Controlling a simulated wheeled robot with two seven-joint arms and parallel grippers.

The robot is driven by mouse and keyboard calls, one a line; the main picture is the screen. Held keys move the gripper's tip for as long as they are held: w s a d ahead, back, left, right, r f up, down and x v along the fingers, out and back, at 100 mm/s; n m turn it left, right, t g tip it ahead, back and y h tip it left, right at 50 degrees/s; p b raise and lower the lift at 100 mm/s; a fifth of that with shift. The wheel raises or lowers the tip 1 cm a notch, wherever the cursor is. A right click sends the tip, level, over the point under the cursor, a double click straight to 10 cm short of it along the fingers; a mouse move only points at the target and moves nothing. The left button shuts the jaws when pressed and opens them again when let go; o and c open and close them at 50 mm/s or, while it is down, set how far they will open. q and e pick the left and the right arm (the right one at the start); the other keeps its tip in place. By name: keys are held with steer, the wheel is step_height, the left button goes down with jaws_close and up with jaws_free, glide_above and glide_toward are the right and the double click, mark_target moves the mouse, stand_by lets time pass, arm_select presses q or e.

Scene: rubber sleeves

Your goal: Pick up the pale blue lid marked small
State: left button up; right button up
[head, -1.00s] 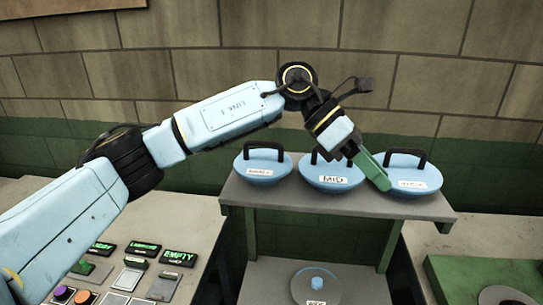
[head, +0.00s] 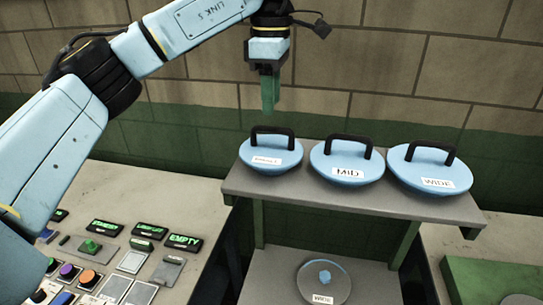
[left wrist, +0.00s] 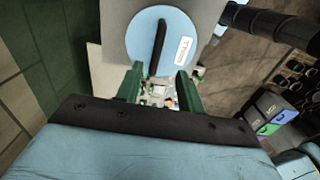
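The pale blue small lid (head: 272,158) with a black arched handle sits at the left end of the grey shelf (head: 340,200); its white label is blurred. The lid also shows in the left wrist view (left wrist: 143,42), its handle lying between and beyond the fingers. My left gripper (head: 268,107) points down, above the small lid's handle and apart from it. The left wrist view shows its two green fingers (left wrist: 160,75) spread with nothing held between them. My right gripper is not in view.
The mid lid (head: 347,170) and the wide lid (head: 430,178) stand to the right on the same shelf. A panel of buttons (head: 90,278) is at left. A brick wall stands behind.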

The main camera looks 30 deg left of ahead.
arm_select(q)
steer(key=p, duration=0.2)
glide_above(271, 147)
steer(key=shift+d+f, duration=0.15)
steer(key=shift+f, duration=2.85)
jaws_close()
